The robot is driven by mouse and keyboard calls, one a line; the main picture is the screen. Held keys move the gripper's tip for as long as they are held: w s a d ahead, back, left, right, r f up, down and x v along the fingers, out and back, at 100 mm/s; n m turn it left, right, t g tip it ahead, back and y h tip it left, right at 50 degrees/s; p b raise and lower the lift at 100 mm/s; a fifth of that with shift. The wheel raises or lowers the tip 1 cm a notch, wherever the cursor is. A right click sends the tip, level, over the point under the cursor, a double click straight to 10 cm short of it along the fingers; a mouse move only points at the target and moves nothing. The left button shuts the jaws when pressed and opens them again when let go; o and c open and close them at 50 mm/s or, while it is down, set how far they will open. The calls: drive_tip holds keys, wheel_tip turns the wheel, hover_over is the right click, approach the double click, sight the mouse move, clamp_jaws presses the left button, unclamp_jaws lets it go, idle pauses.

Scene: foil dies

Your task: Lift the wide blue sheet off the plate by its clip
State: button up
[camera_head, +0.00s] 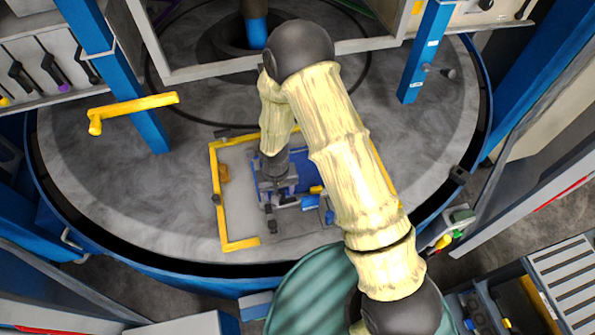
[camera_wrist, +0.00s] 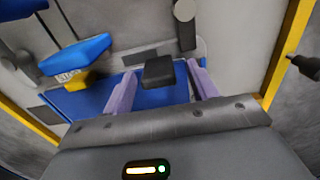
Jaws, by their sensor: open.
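The wide blue sheet (camera_wrist: 85,101) lies flat under my gripper in the wrist view. Part of it shows in the head view (camera_head: 312,160), beside my arm. A black block that looks like its clip (camera_wrist: 158,71) stands between my two pale purple fingers. My gripper (camera_wrist: 162,82) is open, with one finger on each side of the block and gaps showing. I cannot tell how deep the fingers reach around it. In the head view my gripper (camera_head: 275,198) points down over the grey plate (camera_head: 236,205). My arm hides the plate's right part.
A yellow frame (camera_head: 216,190) edges the plate. A blue-and-yellow block (camera_wrist: 75,58) stands left of my fingers in the wrist view. A yellow crank (camera_head: 135,106) and a blue post (camera_head: 422,55) rise behind.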

idle(0.5)
drive_tip(key=c, duration=1.2)
